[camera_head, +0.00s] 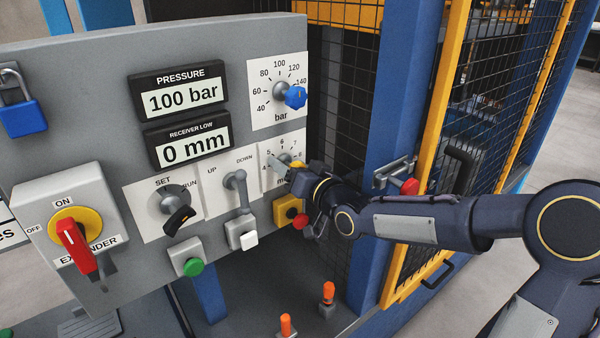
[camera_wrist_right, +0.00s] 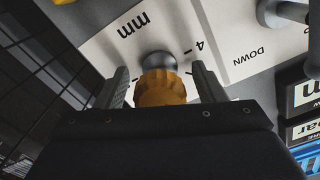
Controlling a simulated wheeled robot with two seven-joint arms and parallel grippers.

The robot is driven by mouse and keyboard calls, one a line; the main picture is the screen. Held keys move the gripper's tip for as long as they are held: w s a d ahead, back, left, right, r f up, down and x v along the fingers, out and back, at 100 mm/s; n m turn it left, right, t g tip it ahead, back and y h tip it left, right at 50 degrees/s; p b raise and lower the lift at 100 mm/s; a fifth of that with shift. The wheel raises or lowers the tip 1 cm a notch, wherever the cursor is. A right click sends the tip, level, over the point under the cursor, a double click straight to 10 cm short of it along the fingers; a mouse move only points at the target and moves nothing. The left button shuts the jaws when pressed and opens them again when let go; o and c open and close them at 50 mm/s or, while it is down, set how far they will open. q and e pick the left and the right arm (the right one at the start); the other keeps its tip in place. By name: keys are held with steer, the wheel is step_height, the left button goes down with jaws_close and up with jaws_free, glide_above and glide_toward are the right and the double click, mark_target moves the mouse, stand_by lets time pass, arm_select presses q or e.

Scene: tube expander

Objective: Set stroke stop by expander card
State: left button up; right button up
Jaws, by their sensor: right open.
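The stroke stop dial plate (camera_head: 275,162), marked in mm with 5, 6, 7 and 8 visible, is on the grey panel. Its yellow knob (camera_head: 296,166) is partly hidden by my right gripper (camera_head: 310,187). In the right wrist view the knob (camera_wrist_right: 160,88) stands between the two fingers of my right gripper (camera_wrist_right: 159,76). The fingers are open on either side of it; whether they touch it is unclear. The 4 mark shows beside it. The receiver display (camera_head: 193,147) reads LOW, 0 mm. No readable expander card shows. My left gripper is out of view.
A pressure display (camera_head: 182,98) reads 100 bar, beside a blue knob (camera_head: 295,97). A black SET/RUN selector (camera_head: 179,219), UP/DOWN lever (camera_head: 239,195), red emergency button (camera_head: 301,222) and red main switch (camera_head: 77,245) crowd the panel. A yellow-framed mesh guard (camera_head: 440,130) stands right.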

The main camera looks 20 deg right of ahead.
steer(key=o, duration=0.8)
steer(key=p+v, duration=0.1)
steer(key=v, duration=0.6)
steer(key=s+d+f+m+g+h, duration=0.1)
steer(key=s+d+f+g+h, duration=0.15)
steer(key=s, duration=0.45)
steer(key=s+d+f+g+h, duration=0.2)
steer(key=s+f+g+h, duration=0.15)
steer(key=s, duration=0.35)
steer(key=s+a+f+g+y, duration=0.1)
steer(key=s, duration=0.4)
steer(key=s+a+f+g+y, duration=0.1)
steer(key=s+f+g, duration=0.1)
steer(key=s, duration=0.3)
steer(key=s+a+f+g+y, duration=0.1)
steer(key=s+f+g, duration=0.1)
steer(key=s, duration=0.3)
steer(key=shift+s+a+y, duration=0.1)
steer(key=shift+a+y, duration=0.1)
steer(key=shift+y, duration=0.1)
